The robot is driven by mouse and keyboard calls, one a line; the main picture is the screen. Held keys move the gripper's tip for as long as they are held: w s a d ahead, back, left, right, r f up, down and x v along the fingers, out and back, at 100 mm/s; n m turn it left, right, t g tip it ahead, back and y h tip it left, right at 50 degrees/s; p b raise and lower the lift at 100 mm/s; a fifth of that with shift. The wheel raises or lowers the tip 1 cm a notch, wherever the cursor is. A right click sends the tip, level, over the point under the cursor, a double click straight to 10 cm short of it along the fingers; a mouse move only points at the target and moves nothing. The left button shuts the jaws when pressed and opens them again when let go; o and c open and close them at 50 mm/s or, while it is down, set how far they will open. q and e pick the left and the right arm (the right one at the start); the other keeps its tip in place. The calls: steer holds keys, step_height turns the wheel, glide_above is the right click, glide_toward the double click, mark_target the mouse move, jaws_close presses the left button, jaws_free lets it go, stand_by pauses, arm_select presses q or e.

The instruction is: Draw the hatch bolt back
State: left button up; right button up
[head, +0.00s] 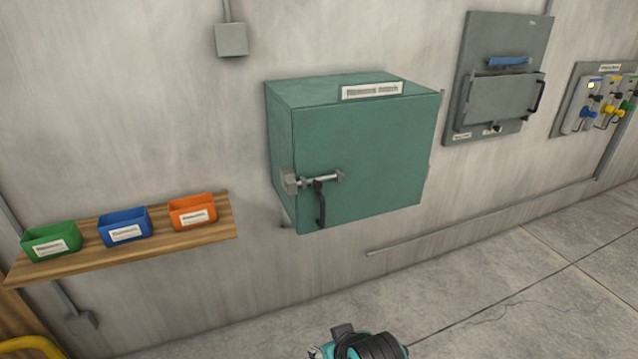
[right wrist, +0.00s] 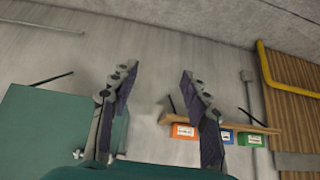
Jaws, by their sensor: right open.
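A teal box-shaped cabinet (head: 365,150) is fixed to the wall in the middle of the head view. A pale metal bolt (head: 325,178) lies across the left part of its front and meets a block at the left edge. A black upright handle (head: 320,205) sits just below the bolt. In the right wrist view, which is upside down, the cabinet (right wrist: 40,125) is at the left. My right gripper (right wrist: 158,98) is open and empty, with bare wall between its fingers, apart from the cabinet. My left gripper is in neither view.
A wooden shelf (head: 75,262) at left holds green (head: 52,240), blue (head: 124,224) and orange (head: 193,211) bins. A grey wall panel (head: 460,125) with a blue bar (head: 508,61) and a valve panel (head: 565,110) are at right.

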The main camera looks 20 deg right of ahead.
steer(key=w+r+t+p, duration=0.2)
steer(key=w+r+p, duration=0.3)
steer(key=w+r, duration=0.45)
steer(key=t+p, duration=0.4)
steer(key=p, duration=0.4)
glide_toward(318, 185)
steer(key=w, duration=0.1)
steer(key=x, duration=0.2)
steer(key=b+x, duration=0.1)
steer(key=x, duration=0.4)
steer(key=shift+s+d+f, duration=0.1)
steer(key=shift+s+f, duration=0.1)
steer(key=shift+f, duration=0.05)
steer(key=shift+w+f+b, duration=0.2)
steer(key=shift+w+b, duration=0.1)
steer(key=shift+w, duration=0.35)
jaws_close()
